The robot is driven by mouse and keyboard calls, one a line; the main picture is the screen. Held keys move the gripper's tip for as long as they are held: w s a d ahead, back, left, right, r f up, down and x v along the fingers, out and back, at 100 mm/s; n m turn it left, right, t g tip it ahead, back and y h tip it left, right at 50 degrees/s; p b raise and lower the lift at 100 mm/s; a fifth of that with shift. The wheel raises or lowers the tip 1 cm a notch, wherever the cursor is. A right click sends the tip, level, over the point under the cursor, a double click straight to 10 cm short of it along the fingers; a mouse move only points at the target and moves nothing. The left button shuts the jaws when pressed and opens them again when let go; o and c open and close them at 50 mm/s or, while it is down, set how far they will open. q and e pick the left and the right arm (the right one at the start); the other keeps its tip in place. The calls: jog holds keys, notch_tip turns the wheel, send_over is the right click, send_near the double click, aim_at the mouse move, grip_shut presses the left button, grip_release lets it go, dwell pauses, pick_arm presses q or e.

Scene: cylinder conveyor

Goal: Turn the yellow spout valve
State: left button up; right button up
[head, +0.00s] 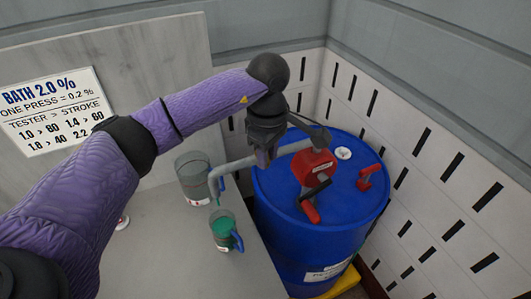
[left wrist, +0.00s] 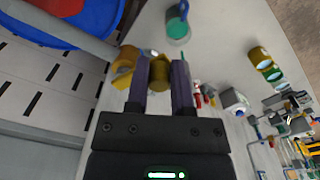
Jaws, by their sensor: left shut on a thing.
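A yellow spout valve (left wrist: 159,73) shows in the left wrist view. My left gripper (left wrist: 160,88) is shut on its knob, one finger on each side; another yellow part (left wrist: 124,66) sits to its left by the grey pipe. In the head view my left gripper (head: 262,155) is at the grey spout pipe (head: 235,166), beside the blue drum (head: 330,196), and hides the valve. The spout's end bends down over a clear jug (head: 222,230) with green liquid and a blue handle. A green streak shows under the spout. My right gripper is not in view.
A red pump (head: 313,168) with a red-tipped handle stands on the drum, with a red fitting (head: 366,178) to its right. A clear beaker (head: 192,180) stands behind the jug on the grey counter (head: 160,255). White slotted walls close in the back and right.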

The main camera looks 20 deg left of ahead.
pick_arm(q)
jog(key=shift+w+d, duration=0.1)
jog(key=shift+w+d+r, duration=0.1)
jog(key=shift+w+d, duration=0.25)
jog(key=shift+d, duration=0.15)
jog(key=shift+w+d+b, duration=0.1)
jog(key=shift+b, duration=0.25)
jog(key=o, duration=0.9)
jog(key=shift+w+a, duration=0.2)
jog(key=shift+w, duration=0.1)
jog(key=o, duration=0.4)
jog(key=shift+s+d, duration=0.15)
jog(key=shift+s, duration=0.05)
jog(key=shift+c, duration=0.2)
notch_tip(320, 180, up, 5)
jog(key=p, duration=0.3)
jog(key=shift+p, duration=0.3)
